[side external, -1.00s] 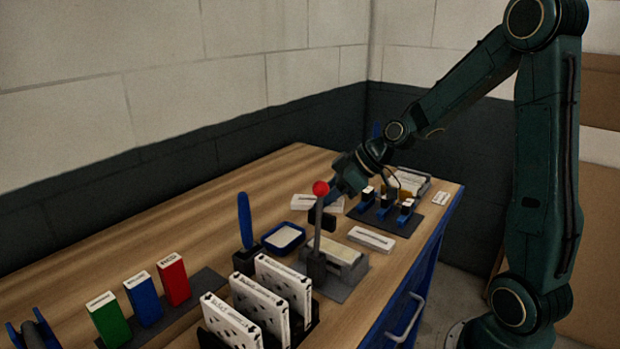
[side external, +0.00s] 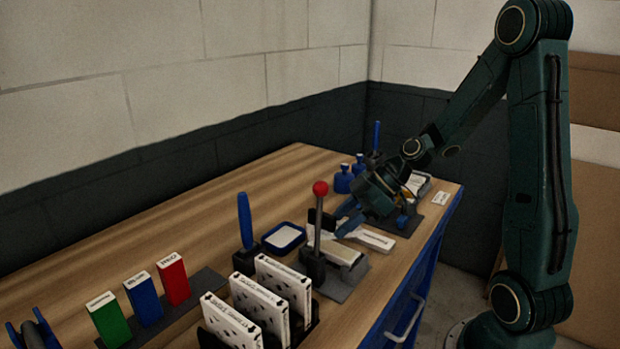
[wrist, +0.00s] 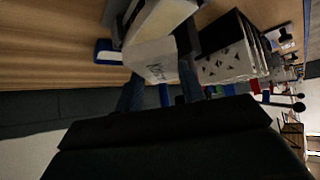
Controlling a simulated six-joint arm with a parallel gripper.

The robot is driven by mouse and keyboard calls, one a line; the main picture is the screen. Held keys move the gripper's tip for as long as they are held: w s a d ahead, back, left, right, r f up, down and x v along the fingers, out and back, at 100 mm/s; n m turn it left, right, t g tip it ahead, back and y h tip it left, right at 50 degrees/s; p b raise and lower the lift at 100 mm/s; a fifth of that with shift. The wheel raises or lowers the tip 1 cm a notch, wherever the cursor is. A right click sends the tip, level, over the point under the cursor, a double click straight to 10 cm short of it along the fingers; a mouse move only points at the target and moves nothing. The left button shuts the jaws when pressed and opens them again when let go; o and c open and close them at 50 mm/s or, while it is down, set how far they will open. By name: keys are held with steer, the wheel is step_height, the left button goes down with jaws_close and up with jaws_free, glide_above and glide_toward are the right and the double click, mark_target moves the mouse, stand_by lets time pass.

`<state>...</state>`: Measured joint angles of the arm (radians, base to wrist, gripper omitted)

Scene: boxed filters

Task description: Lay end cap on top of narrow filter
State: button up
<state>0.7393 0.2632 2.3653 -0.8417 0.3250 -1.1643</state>
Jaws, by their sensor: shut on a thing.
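My gripper (side external: 348,222) is low over the lever stand, its blue fingers shut on a long pale piece that I take for the end cap. The end cap (wrist: 150,57) shows between the blue fingers in the wrist view. A pale block (side external: 345,254) lies on the grey lever stand under my gripper; I take it for the narrow filter. The held piece is just above or touching it; I cannot tell which. The lever and my gripper hide part of both.
A red-knobbed lever (side external: 320,189) stands close to my gripper. A white flat box (side external: 371,239) lies to its right, and a blue tray (side external: 284,238) to its left. White boxes (side external: 284,285) stand in a rack in front. The table's back left is clear.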

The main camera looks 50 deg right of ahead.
mark_target(342, 247)
steer(key=shift+f, duration=1.95)
steer(key=shift+f, duration=0.1)
steer(key=o, duration=1)
steer(key=shift+s+d+r, duration=0.2)
steer(key=shift+d+r, duration=0.05)
steer(key=shift+r, duration=0.2)
steer(key=v, duration=1.1)
steer(key=shift+a+r, duration=0.1)
